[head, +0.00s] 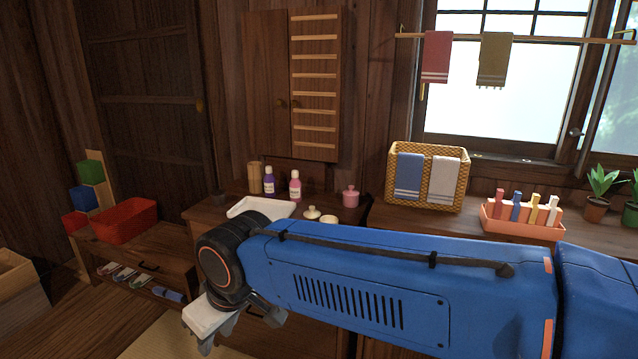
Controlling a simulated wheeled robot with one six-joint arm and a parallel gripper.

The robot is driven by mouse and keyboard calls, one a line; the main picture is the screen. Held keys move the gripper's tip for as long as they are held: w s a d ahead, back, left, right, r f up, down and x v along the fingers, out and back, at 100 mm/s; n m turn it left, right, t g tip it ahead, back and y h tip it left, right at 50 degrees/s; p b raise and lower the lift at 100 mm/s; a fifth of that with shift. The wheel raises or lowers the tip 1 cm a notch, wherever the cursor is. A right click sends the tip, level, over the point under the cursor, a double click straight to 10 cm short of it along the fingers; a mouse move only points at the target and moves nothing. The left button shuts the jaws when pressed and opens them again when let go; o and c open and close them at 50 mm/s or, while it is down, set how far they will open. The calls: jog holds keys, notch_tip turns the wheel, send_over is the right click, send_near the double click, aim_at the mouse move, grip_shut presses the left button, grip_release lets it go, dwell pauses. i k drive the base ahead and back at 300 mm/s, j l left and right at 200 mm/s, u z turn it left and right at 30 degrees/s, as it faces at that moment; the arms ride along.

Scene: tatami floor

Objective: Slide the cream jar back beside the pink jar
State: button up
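The pink jar (350,198) with its knobbed lid stands upright near the right end of the wooden counter. A cream knobbed piece (312,213), a jar or its lid, is to its left and nearer to me. Another rounded cream piece (329,219) is right beside it, its lower part hidden behind my blue arm. I cannot tell whether these are one jar and its lid or two things. My gripper (240,330) hangs low at the left end of my arm, in front of the counter and apart from both jars. Its fingers are partly hidden, and no held object is clear.
A wicker basket (427,146) with towels is to the right. A red bin (124,220) sits on the left bench.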

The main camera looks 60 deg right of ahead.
aim_at(329, 218)
jog(key=z, duration=1.3)
